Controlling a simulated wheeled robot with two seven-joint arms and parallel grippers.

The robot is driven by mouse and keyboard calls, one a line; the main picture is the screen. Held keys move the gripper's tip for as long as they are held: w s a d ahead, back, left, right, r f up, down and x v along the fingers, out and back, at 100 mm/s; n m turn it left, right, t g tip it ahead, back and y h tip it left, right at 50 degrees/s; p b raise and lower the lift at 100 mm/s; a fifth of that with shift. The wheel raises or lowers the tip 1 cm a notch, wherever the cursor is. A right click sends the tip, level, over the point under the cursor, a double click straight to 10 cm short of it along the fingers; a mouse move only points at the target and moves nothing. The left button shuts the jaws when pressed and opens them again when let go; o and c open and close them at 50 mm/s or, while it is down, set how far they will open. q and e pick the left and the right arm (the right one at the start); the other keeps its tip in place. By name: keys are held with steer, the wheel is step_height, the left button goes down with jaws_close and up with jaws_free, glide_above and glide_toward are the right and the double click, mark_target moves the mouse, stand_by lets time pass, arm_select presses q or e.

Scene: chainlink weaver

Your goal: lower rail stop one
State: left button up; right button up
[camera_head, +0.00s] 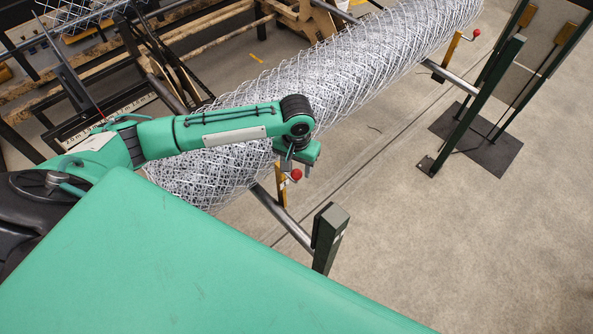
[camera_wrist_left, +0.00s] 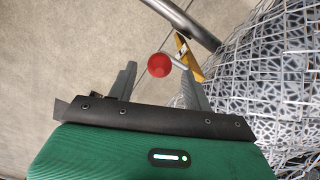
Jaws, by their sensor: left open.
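The near rail stop is a yellow plate (camera_head: 282,188) with a red ball knob (camera_head: 296,174), standing up at the grey rail (camera_head: 268,200) beside the mesh roll. My left gripper (camera_head: 295,168) is over this stop, fingers pointing down. In the left wrist view the red knob (camera_wrist_left: 159,65) appears between the two spread fingertips of the left gripper (camera_wrist_left: 158,72); I cannot tell whether they touch it. The yellow plate (camera_wrist_left: 186,58) shows behind the right finger, partly hidden. My right gripper is not in view.
The chainlink mesh roll (camera_head: 350,72) lies along the rails, under my left arm. A second yellow stop (camera_head: 451,50) with a red knob (camera_head: 476,33) stands at the far rail. Dark green posts (camera_head: 328,240) rise at the rail ends.

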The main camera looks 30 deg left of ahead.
mark_target(296, 170)
arm_select(q)
steer(key=shift+f, duration=2.05)
jaws_close()
